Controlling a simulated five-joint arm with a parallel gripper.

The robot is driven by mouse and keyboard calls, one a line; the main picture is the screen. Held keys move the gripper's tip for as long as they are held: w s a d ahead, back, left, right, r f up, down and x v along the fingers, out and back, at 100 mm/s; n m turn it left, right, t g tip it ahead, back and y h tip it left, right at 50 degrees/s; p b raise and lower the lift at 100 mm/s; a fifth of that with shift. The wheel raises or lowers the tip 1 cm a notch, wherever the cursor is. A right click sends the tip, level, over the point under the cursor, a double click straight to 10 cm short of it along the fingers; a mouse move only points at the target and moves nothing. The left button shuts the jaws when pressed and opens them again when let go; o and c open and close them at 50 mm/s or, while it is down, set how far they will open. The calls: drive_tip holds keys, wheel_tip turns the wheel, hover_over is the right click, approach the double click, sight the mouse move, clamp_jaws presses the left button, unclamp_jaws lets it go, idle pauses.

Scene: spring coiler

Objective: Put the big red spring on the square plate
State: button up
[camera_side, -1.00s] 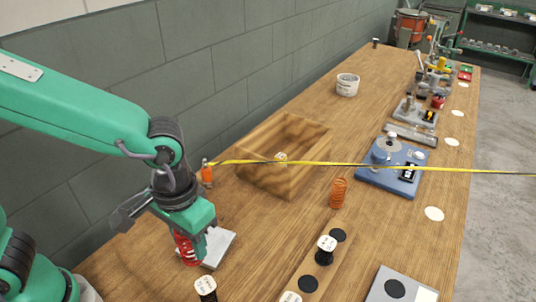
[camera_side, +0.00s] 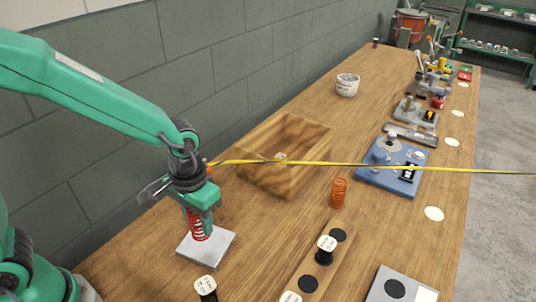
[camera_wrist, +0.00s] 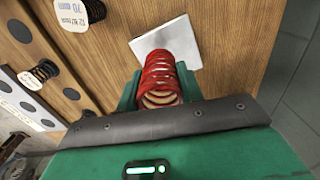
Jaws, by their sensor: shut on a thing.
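The big red spring (camera_side: 198,226) is held upright in my gripper (camera_side: 203,217). In the wrist view the red spring (camera_wrist: 162,77) sits between the two green fingers of my gripper (camera_wrist: 160,90). The square plate (camera_side: 206,247) is a light grey slab lying on the table under the spring. The spring's lower end appears at or just above the plate's surface; I cannot tell whether they touch. The plate also shows in the wrist view (camera_wrist: 185,40), partly hidden by the spring.
An orange spring (camera_side: 338,193) stands right of an open wooden box (camera_side: 272,182). A yellow strip crosses the view in front of the box. Black springs with white labelled tops (camera_side: 326,246) stand in a wooden strip. A blue fixture (camera_side: 392,172) lies beyond.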

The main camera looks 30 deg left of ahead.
drive_tip(key=shift+w+a+f, duration=0.55)
drive_tip(key=shift+w+a, duration=0.05)
drive_tip(key=shift+w, duration=0.2)
drive_tip(key=shift+f, duration=2)
drive_tip(key=shift+f, duration=0.15)
drive_tip(key=o, duration=1.1)
wheel_tip(320, 180, up, 12)
drive_tip(key=shift+r, duration=0.15)
